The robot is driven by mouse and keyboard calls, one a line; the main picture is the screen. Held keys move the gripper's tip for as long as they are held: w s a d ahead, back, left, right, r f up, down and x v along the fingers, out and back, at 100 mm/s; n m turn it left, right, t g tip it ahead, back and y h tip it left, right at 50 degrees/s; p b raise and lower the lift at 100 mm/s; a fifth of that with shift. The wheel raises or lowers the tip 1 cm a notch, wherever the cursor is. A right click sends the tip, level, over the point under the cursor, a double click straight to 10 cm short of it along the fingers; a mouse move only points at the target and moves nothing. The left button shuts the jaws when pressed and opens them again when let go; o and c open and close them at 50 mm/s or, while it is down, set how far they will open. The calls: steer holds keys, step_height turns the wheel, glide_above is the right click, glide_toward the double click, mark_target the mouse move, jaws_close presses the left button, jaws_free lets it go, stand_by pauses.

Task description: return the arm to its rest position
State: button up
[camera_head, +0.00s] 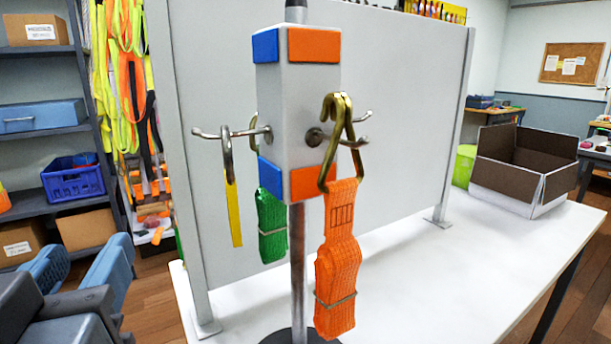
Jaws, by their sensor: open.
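My gripper (88,254) is at the lower left, its two blue-grey fingers apart with nothing seen between them. It is well clear of the strap post. The grey post head (283,95) has blue and orange patches and metal hooks. An orange strap (338,265) hangs by its brass triangular buckle from the front right hook. A green strap (271,225) hangs on the far side, partly hidden by the post. A yellow strap (233,212) hangs by a metal buckle from the left hook.
The post stands on a white table (430,270) before a grey panel (400,120). An open box (520,170) sits at the table's right. Shelves (45,130) with bins and cartons stand at the left, beside hanging straps (125,75). The front right tabletop is clear.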

steer(key=s+d+f+n+g, duration=0.2)
steer(key=d+f+n, duration=0.1)
steer(key=d+f, duration=1.95)
steer(key=s+d+f+m+h, duration=0.25)
steer(key=s+d+f, duration=0.25)
steer(key=s+d, duration=0.55)
steer(key=s+d+r+m+h, duration=0.1)
steer(key=s+d+m, duration=0.1)
steer(key=s, duration=0.4)
steer(key=s+d+r+m+h, duration=0.1)
steer(key=s+d+m, duration=0.1)
steer(key=s, duration=0.4)
steer(key=shift+s+d+r+h, duration=0.2)
steer(key=shift+d+h, duration=0.15)
steer(key=shift+d, duration=0.4)
steer(key=shift+w+m, duration=0.1)
steer(key=shift+m, duration=0.15)
